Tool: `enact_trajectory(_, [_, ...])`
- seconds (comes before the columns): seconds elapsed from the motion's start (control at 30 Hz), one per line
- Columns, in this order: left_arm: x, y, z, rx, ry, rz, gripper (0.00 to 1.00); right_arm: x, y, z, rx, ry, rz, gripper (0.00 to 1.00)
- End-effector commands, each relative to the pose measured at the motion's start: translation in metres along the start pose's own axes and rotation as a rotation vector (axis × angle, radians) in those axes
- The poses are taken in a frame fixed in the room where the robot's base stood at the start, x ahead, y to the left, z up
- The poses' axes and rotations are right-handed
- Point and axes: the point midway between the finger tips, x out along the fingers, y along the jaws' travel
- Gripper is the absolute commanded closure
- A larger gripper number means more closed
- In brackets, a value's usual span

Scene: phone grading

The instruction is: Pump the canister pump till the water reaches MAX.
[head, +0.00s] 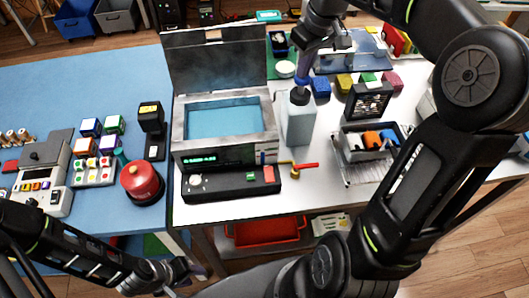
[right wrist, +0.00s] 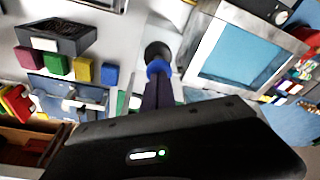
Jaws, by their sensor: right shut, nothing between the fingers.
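The canister pump (head: 299,122) is a grey upright bottle with a dark top, right of the open metal tank. My right gripper (head: 302,80) is shut and empty, pointing down at the pump's top, with its blue tips at or just above it; contact is unclear. In the right wrist view the shut fingers (right wrist: 158,75) overlap the dark pump top (right wrist: 157,51). Blue water (head: 223,118) shows inside the tank (head: 178,120); I cannot read a MAX mark. My left gripper (head: 168,274) is low at the front, away from the pump; its fingers are unclear.
A black control box (head: 230,185) is in front of the tank. A red-handled valve (head: 304,167) is beside it. A black fan-like box (head: 367,101) and a grey bin (head: 350,150) stand right of the pump. A red round button (head: 141,181) is on the blue table.

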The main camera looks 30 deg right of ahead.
Motion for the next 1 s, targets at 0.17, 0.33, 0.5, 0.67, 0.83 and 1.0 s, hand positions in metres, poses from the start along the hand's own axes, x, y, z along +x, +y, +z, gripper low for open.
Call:
enact_trajectory(0.17, [0.005,-0.002,-0.001,0.001,0.001,0.002,0.64,0.009,0.000,0.003,0.000,-0.003,-0.002,1.00])
enact_trajectory(0.33, [0.009,-0.003,-0.001,0.002,0.002,0.003,0.64,0.015,0.000,0.004,0.001,-0.004,-0.002,1.00])
enact_trajectory(0.5, [0.013,-0.004,-0.001,0.002,0.003,0.003,0.64,0.021,0.000,0.005,0.001,-0.005,-0.002,1.00])
enact_trajectory(0.67, [0.017,-0.005,-0.002,0.003,0.004,0.004,0.64,0.027,0.000,0.007,0.001,-0.006,-0.003,1.00])
enact_trajectory(0.83, [0.021,-0.007,-0.002,0.003,0.005,0.005,0.64,0.033,0.000,0.008,0.001,-0.006,-0.003,1.00])
enact_trajectory(1.0, [0.021,-0.007,-0.002,0.004,0.005,0.005,0.64,0.033,-0.001,0.008,0.000,-0.006,-0.003,1.00])
